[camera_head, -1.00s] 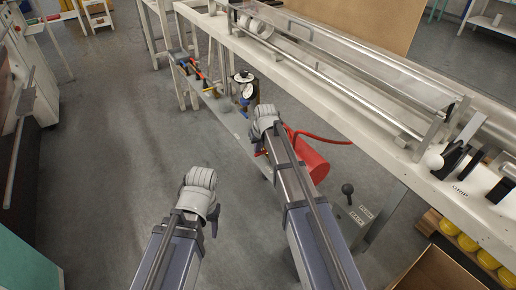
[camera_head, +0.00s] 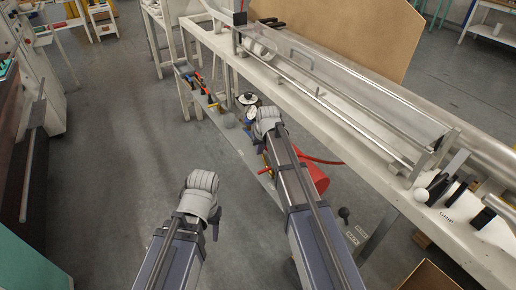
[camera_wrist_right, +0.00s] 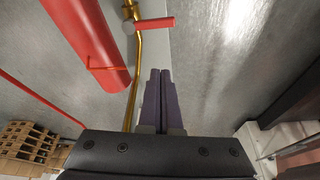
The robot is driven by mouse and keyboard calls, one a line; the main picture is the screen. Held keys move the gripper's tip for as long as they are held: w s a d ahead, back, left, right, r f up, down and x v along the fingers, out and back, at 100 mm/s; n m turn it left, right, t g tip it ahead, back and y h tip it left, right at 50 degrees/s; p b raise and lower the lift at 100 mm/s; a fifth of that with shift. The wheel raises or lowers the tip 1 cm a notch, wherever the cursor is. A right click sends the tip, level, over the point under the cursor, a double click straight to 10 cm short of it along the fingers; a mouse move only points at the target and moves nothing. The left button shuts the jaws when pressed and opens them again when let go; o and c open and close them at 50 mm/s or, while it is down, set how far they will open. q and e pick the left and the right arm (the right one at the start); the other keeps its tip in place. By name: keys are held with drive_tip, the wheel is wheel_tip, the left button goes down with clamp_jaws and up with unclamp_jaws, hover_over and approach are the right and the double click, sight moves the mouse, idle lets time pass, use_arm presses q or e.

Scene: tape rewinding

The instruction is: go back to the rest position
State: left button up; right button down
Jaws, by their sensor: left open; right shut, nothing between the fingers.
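My left gripper (camera_head: 203,182) is at the end of the left arm, low and left of centre in the head view, over bare floor. It is open, and its fingers are mostly hidden by the wrist. My right gripper (camera_head: 267,118) is at the end of the right arm, beside the long white bench. In the right wrist view its two dark fingers (camera_wrist_right: 160,75) are shut together with nothing between them.
The white bench (camera_head: 400,200) with a clear cover runs along the right. A red cylinder (camera_head: 319,181) sits under the right forearm; it also shows in the right wrist view (camera_wrist_right: 88,40). Pallets (camera_wrist_right: 28,145) stand at lower left there. Floor left of the arms is clear.

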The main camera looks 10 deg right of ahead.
use_arm(q)
drive_tip(key=shift+r+p, duration=0.3)
drive_tip(key=shift+r, duration=0.35)
use_arm(e)
drive_tip(key=shift+s+d+r, duration=0.1)
drive_tip(key=shift+s+r, duration=0.15)
drive_tip(key=shift+r, duration=0.4)
drive_tip(key=s+a+f+n+g+h, duration=0.15)
drive_tip(key=s+a, duration=0.35)
drive_tip(key=s, duration=1)
drive_tip(key=s+a+n+g, duration=0.15)
drive_tip(key=s+a, duration=0.35)
drive_tip(key=s, duration=0.9)
use_arm(q)
wheel_tip(320, 180, up, 16)
drive_tip(key=p, duration=1.5)
drive_tip(key=shift+f+p, duration=0.15)
drive_tip(key=shift+p, duration=0.2)
use_arm(e)
wheel_tip(320, 180, up, 16)
drive_tip(key=s+g, duration=0.1)
drive_tip(key=shift+s+a+m, duration=0.15)
drive_tip(key=shift+m, duration=0.15)
